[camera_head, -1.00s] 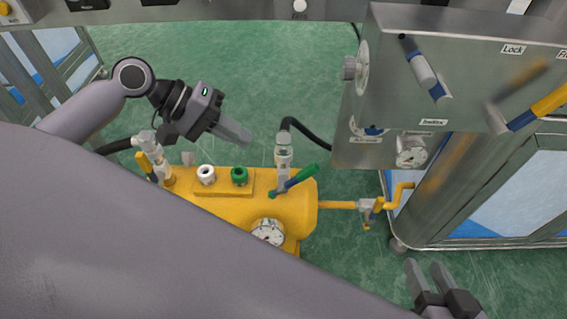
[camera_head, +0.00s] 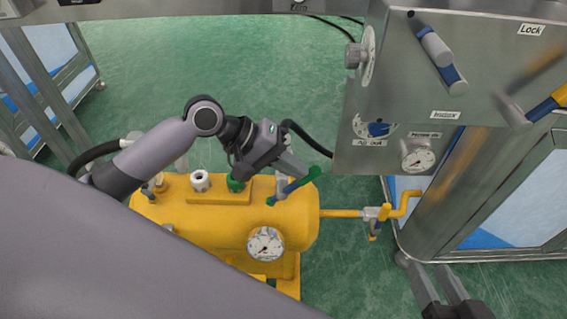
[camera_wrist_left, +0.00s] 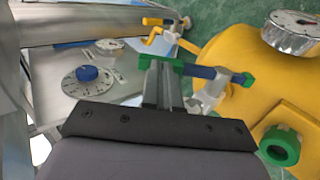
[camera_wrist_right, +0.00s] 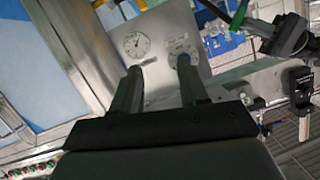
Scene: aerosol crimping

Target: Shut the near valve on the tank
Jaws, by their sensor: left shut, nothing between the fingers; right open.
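The yellow tank (camera_head: 215,225) stands on the floor in the head view. On its right end is a valve with a blue lever (camera_head: 295,186) with green ends; the lever also shows in the left wrist view (camera_wrist_left: 200,71). My left gripper (camera_head: 299,170) is shut and empty, its fingertips right at this lever and overlapping it in view. In the left wrist view the fingertips (camera_wrist_left: 161,66) overlap the lever's green end; I cannot tell whether they touch. My right gripper (camera_head: 437,270) is open and empty, right of the tank.
A white port (camera_head: 201,180) and a green port (camera_head: 236,183) stand on the tank top, beside a gauge (camera_head: 266,244). A yellow pipe with a small valve (camera_head: 377,213) leaves the tank's right end. A steel control panel (camera_head: 455,90) overhangs at upper right. Green floor is clear behind.

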